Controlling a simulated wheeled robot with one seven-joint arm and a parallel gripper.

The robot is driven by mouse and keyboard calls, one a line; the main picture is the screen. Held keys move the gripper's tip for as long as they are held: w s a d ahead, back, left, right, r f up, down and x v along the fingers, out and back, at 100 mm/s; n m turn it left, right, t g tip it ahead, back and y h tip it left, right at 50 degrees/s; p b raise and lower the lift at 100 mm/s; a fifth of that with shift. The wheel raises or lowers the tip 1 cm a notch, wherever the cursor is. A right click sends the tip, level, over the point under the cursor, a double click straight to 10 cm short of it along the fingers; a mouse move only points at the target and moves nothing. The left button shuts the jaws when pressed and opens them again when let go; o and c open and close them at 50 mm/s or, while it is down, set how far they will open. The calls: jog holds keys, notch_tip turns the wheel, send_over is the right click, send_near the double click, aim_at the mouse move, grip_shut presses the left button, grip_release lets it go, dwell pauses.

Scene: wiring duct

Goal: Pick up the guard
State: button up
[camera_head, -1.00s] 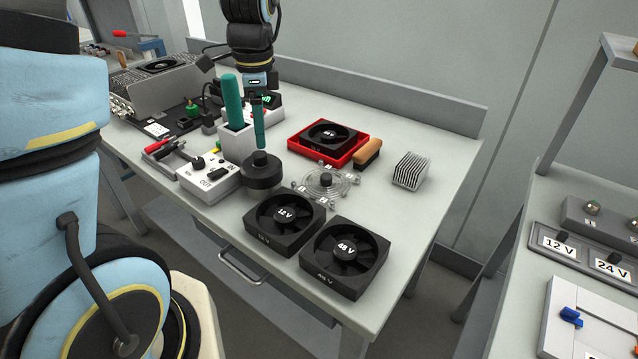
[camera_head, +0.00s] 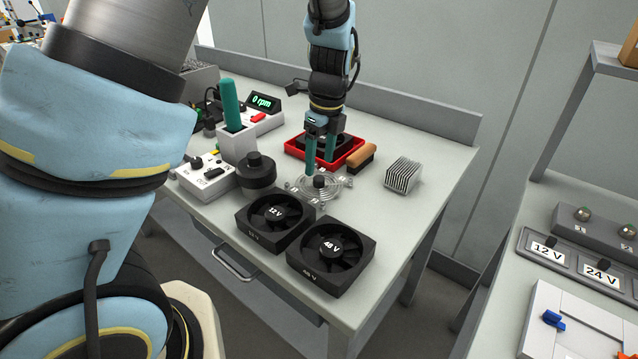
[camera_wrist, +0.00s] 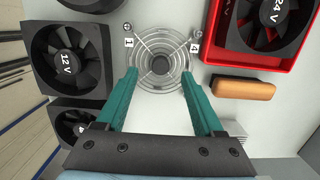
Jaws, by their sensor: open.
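The guard (camera_head: 309,187) is a round silver wire grille with tabs at its corners and a dark knob (camera_head: 319,182) at its centre. It lies flat on the table, between the fans and the red tray. It also shows in the wrist view (camera_wrist: 146,42), at top centre. My gripper (camera_head: 320,172) is above the far side of the guard, its two green fingers pointing down. In the wrist view the open gripper (camera_wrist: 158,75) has its fingertips on either side of the guard's lower part, with nothing held. I cannot tell the exact height above it.
A 12 V fan (camera_head: 275,221) and a 48 V fan (camera_head: 331,257) stand in front of the guard. A red tray (camera_head: 352,160) with a 24 V fan lies behind. A brush (camera_head: 361,158), a heatsink (camera_head: 403,176) and a round black part (camera_head: 256,171) are nearby.

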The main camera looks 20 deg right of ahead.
aim_at(319, 178)
jog(key=shift+w+f+p, duration=0.15)
jog(key=shift+f+p, duration=0.45)
jog(key=shift+f, duration=1.65)
jog(key=shift+c, duration=0.3)
grip_shut()
